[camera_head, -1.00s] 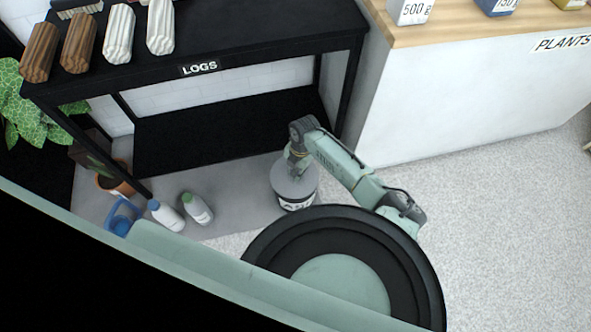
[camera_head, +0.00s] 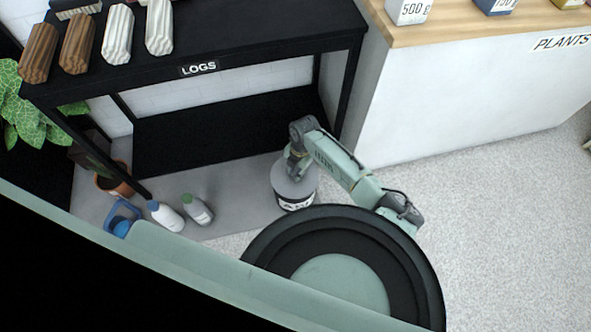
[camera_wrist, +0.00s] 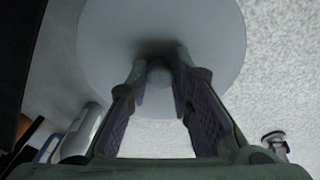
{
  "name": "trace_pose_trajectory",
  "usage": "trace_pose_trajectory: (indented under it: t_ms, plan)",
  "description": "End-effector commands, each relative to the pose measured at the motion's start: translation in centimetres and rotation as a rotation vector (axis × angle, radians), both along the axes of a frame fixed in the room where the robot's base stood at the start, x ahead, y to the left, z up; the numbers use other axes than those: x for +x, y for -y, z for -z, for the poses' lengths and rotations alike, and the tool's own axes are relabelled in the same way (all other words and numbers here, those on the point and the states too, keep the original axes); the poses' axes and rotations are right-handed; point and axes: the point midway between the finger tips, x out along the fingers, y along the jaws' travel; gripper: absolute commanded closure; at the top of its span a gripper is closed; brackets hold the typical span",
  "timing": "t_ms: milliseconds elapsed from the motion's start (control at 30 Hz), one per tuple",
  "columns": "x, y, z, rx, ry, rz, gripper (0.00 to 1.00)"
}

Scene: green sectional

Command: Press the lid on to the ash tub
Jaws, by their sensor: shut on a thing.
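The ash tub (camera_head: 296,202) is a white tub with a dark-lettered label, standing on the floor by the front of the log table. The grey round lid (camera_head: 283,184) lies over its top; whether it is seated all round I cannot tell. In the wrist view the lid (camera_wrist: 110,45) is a wide grey disc filling the upper middle. My gripper (camera_head: 294,172) is over the lid. In the wrist view my gripper (camera_wrist: 160,78) is shut on the lid's round knob (camera_wrist: 159,74), one finger on each side. The tub is hidden beneath the lid there.
The black table (camera_head: 240,50) marked LOGS stands behind the tub. A white bottle (camera_head: 165,215), a green-capped bottle (camera_head: 197,208), a blue container (camera_head: 122,218) and a potted plant (camera_head: 115,185) stand left. A white counter (camera_head: 450,105) is right.

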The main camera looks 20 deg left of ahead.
Motion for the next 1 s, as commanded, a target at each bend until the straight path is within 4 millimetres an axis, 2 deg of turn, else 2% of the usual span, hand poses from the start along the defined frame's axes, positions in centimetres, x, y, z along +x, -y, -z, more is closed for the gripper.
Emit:
trace_pose_trajectory:
  t_ms: [967, 1000]
  plan:
    - [0.00, -0.01, 0.30, 0.000, 0.000, 0.000, 1.00]
    - [0.00, -0.01, 0.30, 0.000, 0.000, 0.000, 0.78]
